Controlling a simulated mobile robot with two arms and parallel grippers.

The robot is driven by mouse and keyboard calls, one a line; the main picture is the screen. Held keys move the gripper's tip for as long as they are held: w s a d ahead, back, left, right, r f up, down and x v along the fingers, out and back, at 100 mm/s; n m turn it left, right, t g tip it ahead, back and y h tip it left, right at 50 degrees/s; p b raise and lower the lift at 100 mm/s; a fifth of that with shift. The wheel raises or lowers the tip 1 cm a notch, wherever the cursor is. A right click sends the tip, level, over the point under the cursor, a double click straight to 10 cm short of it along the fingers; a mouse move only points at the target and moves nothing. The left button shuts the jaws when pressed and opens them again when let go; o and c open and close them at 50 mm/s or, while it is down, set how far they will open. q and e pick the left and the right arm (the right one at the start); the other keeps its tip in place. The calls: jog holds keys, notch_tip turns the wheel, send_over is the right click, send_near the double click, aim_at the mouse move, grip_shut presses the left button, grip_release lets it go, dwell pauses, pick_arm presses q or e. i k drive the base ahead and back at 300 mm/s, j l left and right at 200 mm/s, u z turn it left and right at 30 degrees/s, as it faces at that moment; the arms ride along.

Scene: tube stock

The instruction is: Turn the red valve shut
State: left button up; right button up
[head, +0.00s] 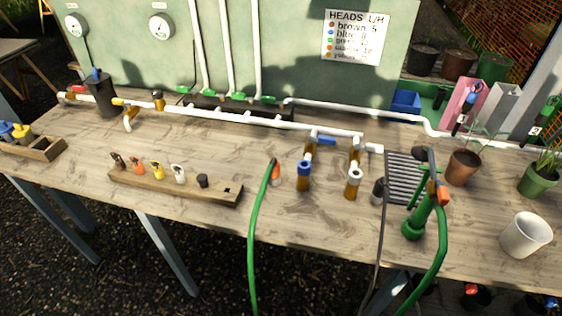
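A white pipe (245,116) runs across the bench with brass-coloured fittings. A small red part (78,87) shows near its left end, by a dark cylinder (101,97); it is too small to tell if it is the red valve's handle or how it is turned. A blue handle (322,140) sits at the pipe's right part, above two brass outlets (304,178) that point toward me. An orange-red piece (442,194) is on the green standpipe (415,222). Neither of my grippers is in view.
A wooden rack (215,191) with several small nozzles lies at the front left. A green hose (254,235) with an orange end hangs over the front edge. A white cup (525,235) and plant pots stand right. The middle of the bench is mostly clear.

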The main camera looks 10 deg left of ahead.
aim_at(79, 89)
jog(key=u, duration=0.35)
jog(key=i+j+u, duration=0.2)
jog(key=u, duration=0.15)
jog(key=i+j+u, duration=0.2)
jog(key=j+u, duration=0.15)
jog(key=i+j+u, duration=0.25)
jog(key=u, duration=0.15)
jog(key=i+j, duration=0.3)
jog(key=i, duration=0.25)
